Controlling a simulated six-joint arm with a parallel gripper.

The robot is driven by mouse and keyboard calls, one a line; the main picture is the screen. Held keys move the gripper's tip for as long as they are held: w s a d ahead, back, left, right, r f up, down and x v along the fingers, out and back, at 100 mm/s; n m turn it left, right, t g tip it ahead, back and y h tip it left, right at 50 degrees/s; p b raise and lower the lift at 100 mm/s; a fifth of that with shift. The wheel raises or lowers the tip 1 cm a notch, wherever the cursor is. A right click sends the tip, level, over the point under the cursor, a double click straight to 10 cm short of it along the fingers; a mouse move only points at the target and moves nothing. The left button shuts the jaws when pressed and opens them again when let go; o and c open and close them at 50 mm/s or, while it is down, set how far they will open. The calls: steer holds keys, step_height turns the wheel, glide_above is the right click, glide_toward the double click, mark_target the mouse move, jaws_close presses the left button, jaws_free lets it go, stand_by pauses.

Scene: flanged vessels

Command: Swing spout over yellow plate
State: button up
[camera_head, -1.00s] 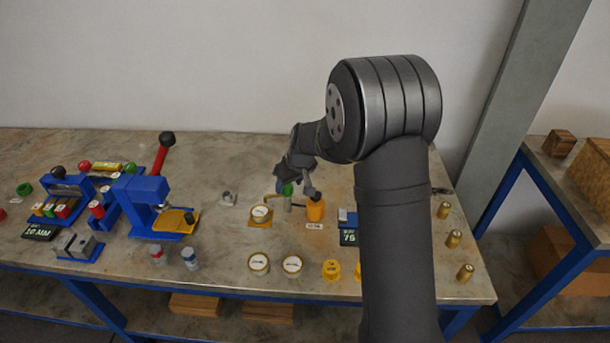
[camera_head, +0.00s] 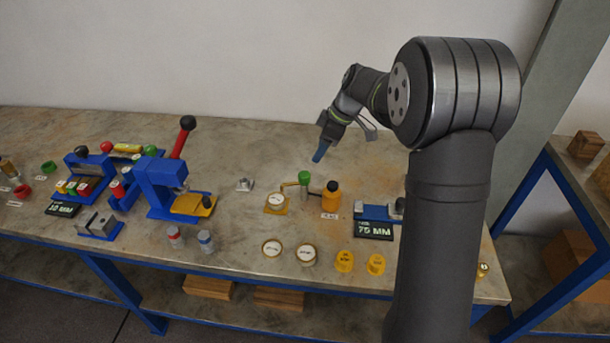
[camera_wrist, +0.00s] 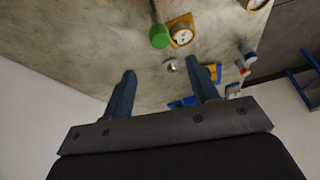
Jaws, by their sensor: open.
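A green-capped post (camera_head: 304,179) stands upright on the bench, with a thin brass-coloured spout (camera_head: 290,184) reaching left from it. The spout's end shows near the back of the yellow plate (camera_head: 284,212), which bears a round white-faced vessel (camera_head: 275,200). I cannot tell whether the tip is centred over it. My gripper (camera_head: 318,158) is open and empty, above and behind the post, apart from it. In the wrist view my fingers (camera_wrist: 161,68) are spread, with the green cap (camera_wrist: 159,37) and yellow plate (camera_wrist: 187,20) beyond them.
An orange bottle (camera_head: 331,197) with a dark knob stands right of the post. A small metal fitting (camera_head: 244,184) lies left. Two round vessels (camera_head: 272,248) (camera_head: 306,254) stand in front. A blue press (camera_head: 160,185) is farther left. The bench behind the post is clear.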

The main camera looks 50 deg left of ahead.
mark_target(305, 174)
steer(key=x, duration=1.2)
steer(key=shift+f, duration=0.15)
